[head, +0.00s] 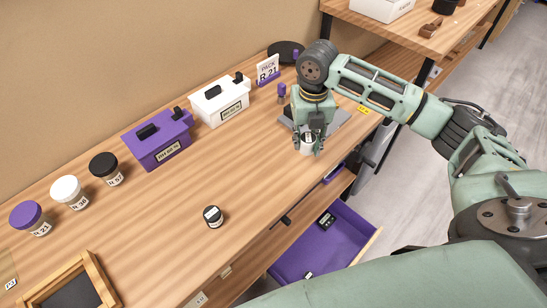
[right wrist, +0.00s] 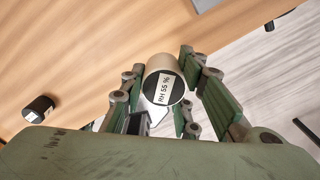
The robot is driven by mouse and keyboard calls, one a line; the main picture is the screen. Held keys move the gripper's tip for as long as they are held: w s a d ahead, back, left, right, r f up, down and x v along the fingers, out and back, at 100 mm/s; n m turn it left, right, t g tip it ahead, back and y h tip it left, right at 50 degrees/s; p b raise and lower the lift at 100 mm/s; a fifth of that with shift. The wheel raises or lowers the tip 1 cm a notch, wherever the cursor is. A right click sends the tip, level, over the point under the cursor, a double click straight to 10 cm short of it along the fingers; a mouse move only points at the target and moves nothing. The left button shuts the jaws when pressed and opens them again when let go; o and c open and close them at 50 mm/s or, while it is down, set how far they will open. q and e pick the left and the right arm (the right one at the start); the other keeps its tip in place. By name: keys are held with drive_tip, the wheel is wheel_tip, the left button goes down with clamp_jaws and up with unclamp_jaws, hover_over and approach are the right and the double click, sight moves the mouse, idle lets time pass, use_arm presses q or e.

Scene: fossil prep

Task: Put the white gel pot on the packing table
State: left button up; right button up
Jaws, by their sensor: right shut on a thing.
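My right gripper (head: 308,146) is shut on a small white pot (head: 306,147), above the workbench (head: 170,220) near its front edge. In the right wrist view the white pot (right wrist: 160,66) is between the fingers, its dark face labelled "RH 55 %" toward the camera. I cannot tell whether its base touches the wood. A similar black pot (head: 213,217) stands apart on the bench. A sign reading "PACK R 21" (head: 268,70) stands at the back of this bench. Another wooden table (head: 400,28) is at the upper right. My left gripper is out of view.
Purple (head: 157,138) and white (head: 220,100) boxes stand along the wall side. Purple-, white- and black-lidded jars (head: 106,168) stand left of them. A grey plate (head: 345,121) lies beside the gripper. A purple drawer (head: 325,245) is open below. The bench's middle is mostly clear.

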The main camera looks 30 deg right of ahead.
drive_tip(key=w+a+f, duration=0.1)
drive_tip(key=a, duration=0.1)
drive_tip(key=w+a+f, duration=0.1)
drive_tip(key=a, duration=0.1)
drive_tip(key=w+a+f+p, duration=0.1)
drive_tip(key=a+f, duration=0.1)
drive_tip(key=shift+a, duration=0.15)
wheel_tip(320, 180, down, 3)
drive_tip(key=shift+f+p, duration=0.1)
drive_tip(key=shift+p, duration=0.35)
drive_tip(key=shift+f, duration=0.5)
drive_tip(key=o, duration=1.1)
drive_tip(key=shift+f, duration=0.15)
drive_tip(key=shift+o, duration=0.2)
wheel_tip(320, 180, up, 12)
drive_tip(key=b, duration=0.2)
drive_tip(key=shift+r, duration=0.2)
